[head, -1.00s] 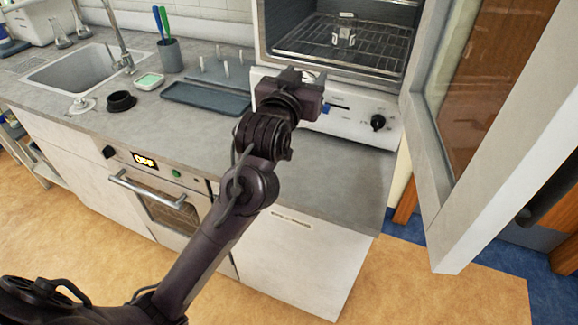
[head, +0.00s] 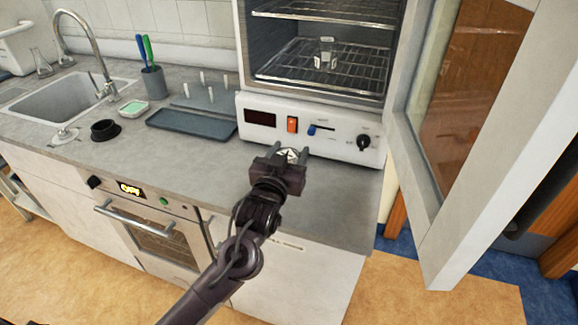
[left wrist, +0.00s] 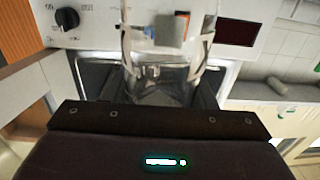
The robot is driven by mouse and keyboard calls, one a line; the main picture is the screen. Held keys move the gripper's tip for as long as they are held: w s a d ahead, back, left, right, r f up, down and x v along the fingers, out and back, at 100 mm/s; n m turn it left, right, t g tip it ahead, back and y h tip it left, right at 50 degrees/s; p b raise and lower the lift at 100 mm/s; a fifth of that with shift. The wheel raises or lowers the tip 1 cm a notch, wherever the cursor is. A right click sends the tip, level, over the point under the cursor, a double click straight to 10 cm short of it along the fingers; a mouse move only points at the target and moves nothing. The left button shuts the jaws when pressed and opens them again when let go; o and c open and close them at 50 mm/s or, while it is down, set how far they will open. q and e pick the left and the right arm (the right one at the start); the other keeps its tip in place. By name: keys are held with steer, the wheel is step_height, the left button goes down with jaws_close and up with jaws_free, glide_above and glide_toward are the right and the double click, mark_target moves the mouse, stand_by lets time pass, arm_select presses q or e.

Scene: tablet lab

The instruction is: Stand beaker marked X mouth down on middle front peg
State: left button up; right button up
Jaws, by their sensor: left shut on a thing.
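My left gripper (head: 279,158) is shut on a clear glass beaker (left wrist: 165,85), out in front of the oven's control panel and above the counter's front part. In the head view only a small piece of this beaker shows between the fingers, with a white patch and dark lines; I cannot read the mark surely. Another small beaker with white patches (head: 325,52) stands on the oven's lower rack. The peg board (head: 195,95) with several pale upright pegs stands on the counter left of the oven; no beaker shows on its pegs. My right gripper is out of view.
A dark flat tray (head: 192,125) lies in front of the pegs. A black ring (head: 104,130), green-topped dish (head: 134,108) and pen cup (head: 153,82) stand farther left, near the sink (head: 60,100). The open oven door (head: 425,170) blocks the right side.

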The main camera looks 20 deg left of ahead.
arm_select(q)
step_height(320, 180, down, 4)
steer(key=shift+r, duration=0.1)
steer(key=shift+f, duration=0.25)
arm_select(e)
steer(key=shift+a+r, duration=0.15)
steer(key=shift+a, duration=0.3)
arm_select(q)
steer(key=shift+f, duration=0.1)
steer(key=o, duration=1)
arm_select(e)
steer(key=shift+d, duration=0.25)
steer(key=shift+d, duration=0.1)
